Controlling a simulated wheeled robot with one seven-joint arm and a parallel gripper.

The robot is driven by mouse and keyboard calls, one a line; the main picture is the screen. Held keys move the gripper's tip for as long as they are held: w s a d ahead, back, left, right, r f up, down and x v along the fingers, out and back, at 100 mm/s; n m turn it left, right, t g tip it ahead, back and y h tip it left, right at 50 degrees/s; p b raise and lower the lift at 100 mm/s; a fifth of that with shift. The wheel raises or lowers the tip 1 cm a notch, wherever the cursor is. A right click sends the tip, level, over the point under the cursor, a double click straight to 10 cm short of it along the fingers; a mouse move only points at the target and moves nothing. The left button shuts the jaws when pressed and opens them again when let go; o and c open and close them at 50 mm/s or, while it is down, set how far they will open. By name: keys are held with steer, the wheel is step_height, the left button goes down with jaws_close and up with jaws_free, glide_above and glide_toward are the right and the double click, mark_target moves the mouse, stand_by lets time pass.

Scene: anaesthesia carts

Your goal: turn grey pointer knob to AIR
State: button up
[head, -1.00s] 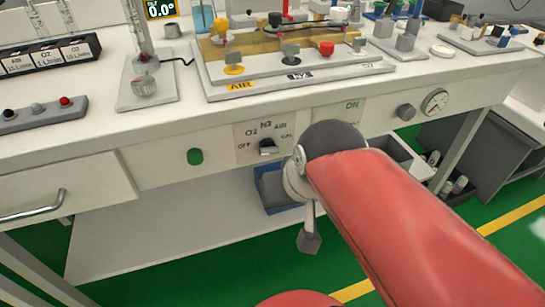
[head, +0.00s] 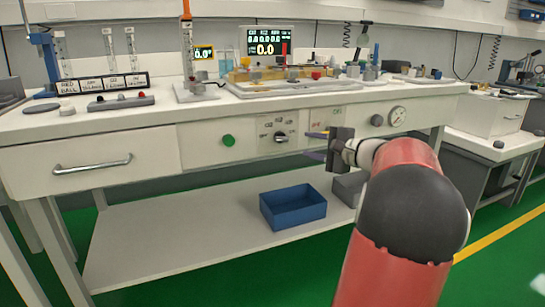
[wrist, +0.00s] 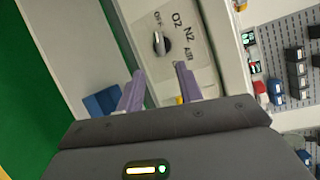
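The grey pointer knob (head: 281,137) sits on a label plate in the bench's front panel, and it also shows in the wrist view (wrist: 162,43). The plate reads OFF, O2, N2, AIR, with CAL legible in the earlier head view. The knob's light pointer edge appears to be toward OFF. My gripper (head: 314,145) is just right of the knob in the head view. In the wrist view my gripper (wrist: 159,70) is open, its two purple fingers apart and empty. The knob lies beyond the fingertips, untouched.
A green round button (head: 228,140) is left of the plate. A grey knob (head: 377,120) and a gauge (head: 397,115) are to the right. A drawer handle (head: 92,163) sticks out at left. A blue bin (head: 293,206) stands on the lower shelf.

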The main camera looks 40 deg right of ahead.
mark_target(288, 140)
steer(key=x, duration=0.7)
steer(key=shift+w, duration=0.35)
steer(key=shift+c, duration=0.4)
jaws_close()
